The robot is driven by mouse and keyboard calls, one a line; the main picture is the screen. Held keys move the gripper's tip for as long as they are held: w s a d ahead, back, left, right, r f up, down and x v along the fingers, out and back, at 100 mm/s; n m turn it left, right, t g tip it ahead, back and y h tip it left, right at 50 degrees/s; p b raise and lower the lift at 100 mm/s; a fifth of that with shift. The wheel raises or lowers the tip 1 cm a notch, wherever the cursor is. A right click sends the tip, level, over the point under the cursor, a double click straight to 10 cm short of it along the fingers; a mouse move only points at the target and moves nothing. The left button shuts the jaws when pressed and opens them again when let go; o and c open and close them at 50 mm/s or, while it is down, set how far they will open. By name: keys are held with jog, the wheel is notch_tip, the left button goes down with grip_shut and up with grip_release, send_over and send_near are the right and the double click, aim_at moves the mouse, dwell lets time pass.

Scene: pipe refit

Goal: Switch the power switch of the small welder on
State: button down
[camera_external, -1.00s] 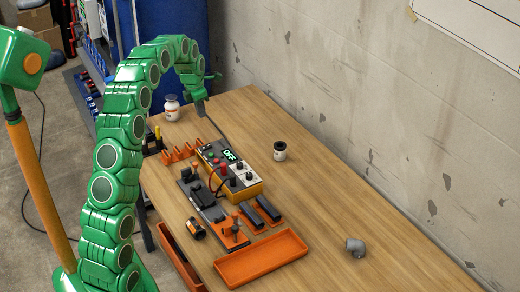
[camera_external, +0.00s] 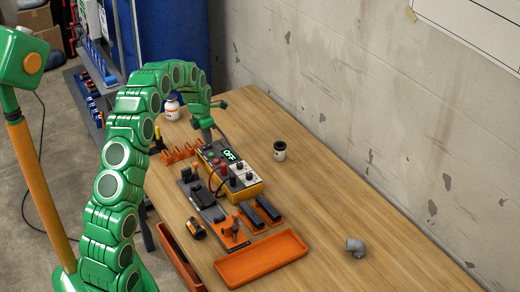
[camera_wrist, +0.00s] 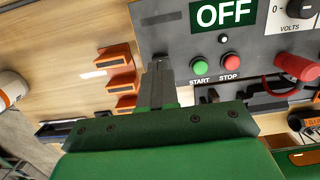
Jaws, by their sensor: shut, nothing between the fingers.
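The small welder (camera_external: 241,187) is a dark grey and orange box on the wooden table, and its lit display reads OFF (camera_external: 230,155). In the wrist view the welder's panel (camera_wrist: 175,40) shows the OFF display (camera_wrist: 222,12), a green START button (camera_wrist: 200,66) and a red STOP button (camera_wrist: 230,63). My gripper (camera_external: 207,139) is over the far end of the welder. In the wrist view my gripper (camera_wrist: 158,72) is shut and empty, with its tips at the panel's left edge, left of START. Contact cannot be told. The power switch itself is not clearly seen.
An orange rack (camera_external: 180,154) stands left of the welder. An orange tray (camera_external: 262,258) and a grey pipe elbow (camera_external: 355,247) lie nearer. The right side is mostly clear.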

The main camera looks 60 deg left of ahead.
aim_at(207, 147)
jog(key=shift+w+f, duration=0.1)
jog(key=shift+f, duration=0.55)
jog(key=shift+w+a+f, duration=0.1)
jog(key=shift+f, duration=0.05)
jog(key=shift+f+g, duration=0.3)
jog(key=shift+g, duration=0.2)
jog(key=shift+s+d+f, duration=0.15)
jog(key=shift+s+d, duration=0.05)
jog(key=shift+s, duration=0.8)
jog(key=shift+a, duration=0.1)
